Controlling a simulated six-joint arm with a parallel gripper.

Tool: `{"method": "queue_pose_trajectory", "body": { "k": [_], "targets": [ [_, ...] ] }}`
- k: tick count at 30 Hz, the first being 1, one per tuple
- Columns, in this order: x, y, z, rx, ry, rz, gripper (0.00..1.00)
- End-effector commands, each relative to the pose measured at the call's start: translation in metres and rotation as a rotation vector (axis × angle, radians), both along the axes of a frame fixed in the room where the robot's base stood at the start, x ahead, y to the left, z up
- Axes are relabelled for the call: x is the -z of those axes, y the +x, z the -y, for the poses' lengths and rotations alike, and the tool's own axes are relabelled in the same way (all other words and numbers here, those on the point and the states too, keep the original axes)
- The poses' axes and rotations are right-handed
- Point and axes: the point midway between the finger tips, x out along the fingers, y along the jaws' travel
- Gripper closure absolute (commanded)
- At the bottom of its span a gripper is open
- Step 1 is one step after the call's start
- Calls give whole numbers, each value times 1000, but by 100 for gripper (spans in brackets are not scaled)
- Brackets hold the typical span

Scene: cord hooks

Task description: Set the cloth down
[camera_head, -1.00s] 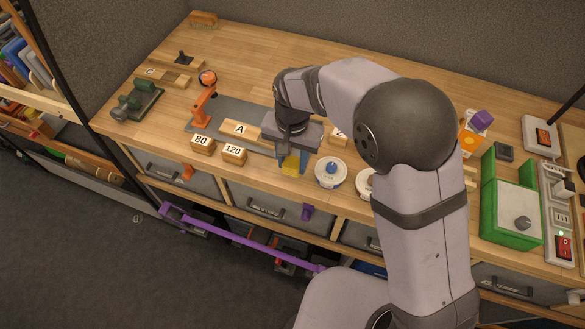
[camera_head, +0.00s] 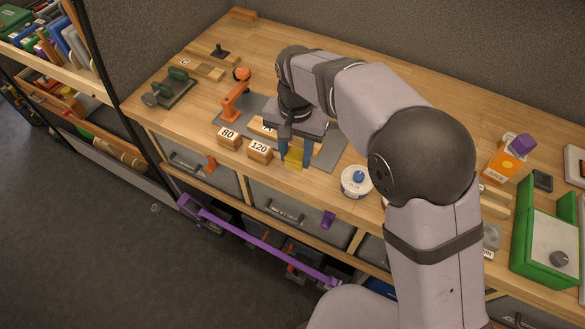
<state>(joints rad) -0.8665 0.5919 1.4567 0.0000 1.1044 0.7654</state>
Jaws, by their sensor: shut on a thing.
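The yellow cloth (camera_head: 293,158) is between the blue-grey fingers of my gripper (camera_head: 295,157), near the front edge of the bench. My gripper is shut on the cloth. The cloth is just right of the wooden block marked 120 (camera_head: 260,151). I cannot tell whether its lower edge touches the grey mat (camera_head: 327,156) or hangs just above it.
The block marked 80 (camera_head: 228,138) and an orange stand (camera_head: 236,97) are to the left. The block marked A (camera_head: 267,131) is mostly hidden behind my gripper. A green box (camera_head: 547,237) stands far right.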

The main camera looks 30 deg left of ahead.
Motion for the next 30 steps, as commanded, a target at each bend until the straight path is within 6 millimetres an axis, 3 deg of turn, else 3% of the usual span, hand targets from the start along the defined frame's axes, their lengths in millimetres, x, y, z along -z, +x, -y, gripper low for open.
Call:
{"method": "queue_pose_trajectory", "body": {
  "k": [3, 7, 9, 15, 20, 30],
  "targets": [
    [-9, 9, -20, 4, 19, 15, 87],
    [-30, 18, -31, 36, 38, 32, 87],
    [-39, 19, -32, 58, 38, 31, 87],
    [-38, 13, -24, 102, 7, 7, 87],
    [-28, 13, -24, 103, 6, 5, 87],
    [19, 13, -24, 102, 7, 6, 87]
  ]
}}
